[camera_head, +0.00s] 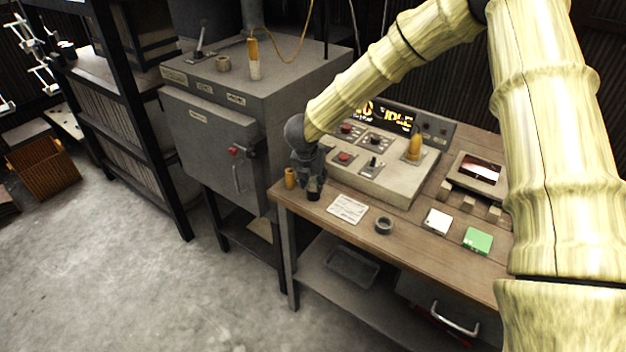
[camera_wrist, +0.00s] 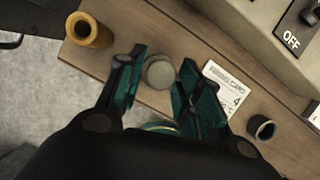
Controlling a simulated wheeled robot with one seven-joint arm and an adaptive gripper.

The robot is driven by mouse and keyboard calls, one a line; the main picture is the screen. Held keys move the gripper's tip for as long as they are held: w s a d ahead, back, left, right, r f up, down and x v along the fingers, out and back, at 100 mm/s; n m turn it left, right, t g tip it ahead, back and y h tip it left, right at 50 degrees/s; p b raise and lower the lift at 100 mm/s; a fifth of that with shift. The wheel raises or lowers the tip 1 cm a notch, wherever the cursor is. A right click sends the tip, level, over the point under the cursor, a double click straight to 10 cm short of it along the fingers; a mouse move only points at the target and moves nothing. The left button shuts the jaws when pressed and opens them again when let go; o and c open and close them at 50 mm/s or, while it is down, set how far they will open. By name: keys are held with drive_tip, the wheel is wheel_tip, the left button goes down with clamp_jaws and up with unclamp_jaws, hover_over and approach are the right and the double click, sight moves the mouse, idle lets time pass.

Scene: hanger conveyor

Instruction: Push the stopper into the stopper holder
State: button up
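My gripper (camera_head: 310,178) is over the left front corner of the wooden table. In the wrist view its two dark teal fingers (camera_wrist: 158,85) are apart, with a round grey-topped piece (camera_wrist: 158,72) showing in the gap between them. I cannot tell if the fingers touch this piece. A small dark cylinder (camera_head: 314,192) shows at the fingertips in the head view. A hollow orange-yellow cylinder (camera_wrist: 88,30) stands to its left, also in the head view (camera_head: 290,177). A dark open ring (camera_wrist: 262,128) lies to the right, also in the head view (camera_head: 383,225). I cannot tell which of these is the stopper or its holder.
A paper card (camera_head: 347,208) lies right of my gripper. A grey cabinet (camera_head: 215,130) stands left of the table (camera_head: 400,250).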

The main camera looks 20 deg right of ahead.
idle(0.4)
drive_tip(key=o, duration=0.6)
drive_tip(key=shift+c, duration=0.2)
drive_tip(key=v, duration=1.2)
